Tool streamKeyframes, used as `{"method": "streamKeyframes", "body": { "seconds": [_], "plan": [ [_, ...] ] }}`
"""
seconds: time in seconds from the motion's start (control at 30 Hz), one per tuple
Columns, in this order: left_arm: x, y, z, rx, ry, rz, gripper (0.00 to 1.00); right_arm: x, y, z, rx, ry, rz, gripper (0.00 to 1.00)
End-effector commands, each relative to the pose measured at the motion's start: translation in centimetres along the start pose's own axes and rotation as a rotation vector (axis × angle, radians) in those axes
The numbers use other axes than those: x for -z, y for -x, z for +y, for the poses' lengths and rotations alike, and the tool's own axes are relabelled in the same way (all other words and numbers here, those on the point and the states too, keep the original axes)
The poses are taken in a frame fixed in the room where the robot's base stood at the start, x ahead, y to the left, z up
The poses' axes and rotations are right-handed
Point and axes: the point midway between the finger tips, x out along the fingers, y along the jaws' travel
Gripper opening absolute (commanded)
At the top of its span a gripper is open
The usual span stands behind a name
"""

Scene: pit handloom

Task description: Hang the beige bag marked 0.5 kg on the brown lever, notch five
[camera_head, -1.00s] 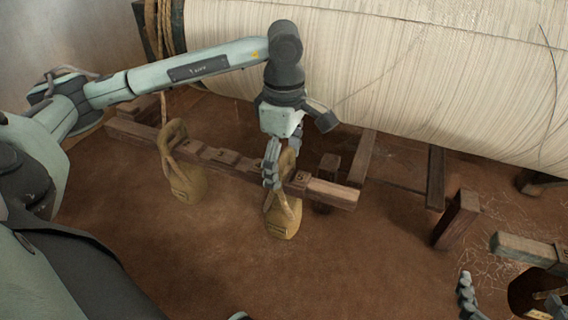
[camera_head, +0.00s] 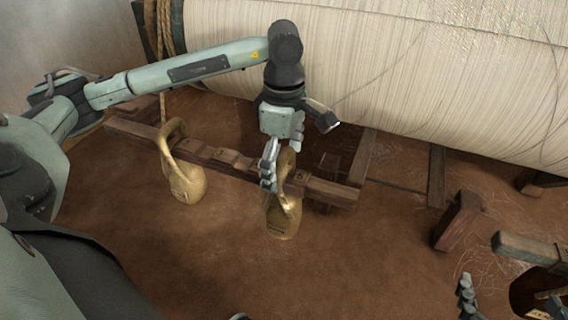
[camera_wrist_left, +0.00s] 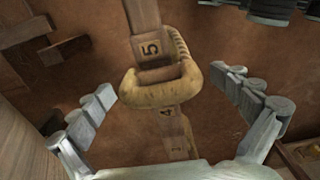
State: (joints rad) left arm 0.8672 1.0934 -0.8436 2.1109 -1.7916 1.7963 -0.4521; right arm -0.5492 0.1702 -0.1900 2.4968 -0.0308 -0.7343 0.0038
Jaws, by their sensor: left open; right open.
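The brown lever (camera_head: 330,190) runs across the middle of the head view. A beige bag (camera_head: 283,222) hangs near its right end; its label is too small to read. In the left wrist view its rope loop (camera_wrist_left: 160,95) lies around the lever (camera_wrist_left: 143,15), by the notch beside the number 5, with the number 4 just below the loop. My left gripper (camera_head: 269,165) is over this loop. Its fingers, open in the left wrist view (camera_wrist_left: 180,100), stand on either side, apart from the loop. My right gripper (camera_head: 510,295) is open and empty at the lower right.
Another beige bag (camera_head: 187,183) hangs further left on the lever. The large warp roll (camera_head: 400,70) fills the back. A wooden post (camera_head: 458,222) stands right of the lever. The brown floor in front (camera_head: 340,275) is clear.

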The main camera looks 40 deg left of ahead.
Motion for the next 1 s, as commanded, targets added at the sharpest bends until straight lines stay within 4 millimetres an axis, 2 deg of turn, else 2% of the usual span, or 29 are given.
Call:
{"method": "streamKeyframes", "body": {
  "seconds": [0.17,0.4,0.6,0.83,1.0],
  "plan": [
    [-0.1,1.7,0.1,-0.005,0.000,-0.003,1.00,0.0,0.0,0.0,0.000,0.000,0.000,1.00],
    [-0.1,5.5,0.1,-0.006,0.000,-0.003,1.00,0.0,0.0,0.0,0.000,0.000,0.000,1.00],
    [-0.1,7.6,0.1,-0.006,0.001,-0.003,1.00,0.0,0.0,0.0,0.000,0.000,0.000,1.00],
    [0.0,8.2,0.2,-0.008,0.002,-0.003,1.00,0.0,0.0,0.0,0.000,0.000,0.000,1.00],
    [0.0,7.5,0.2,-0.009,0.003,-0.004,1.00,-0.6,-0.2,-0.1,0.000,0.000,0.000,1.00]
  ]
}}
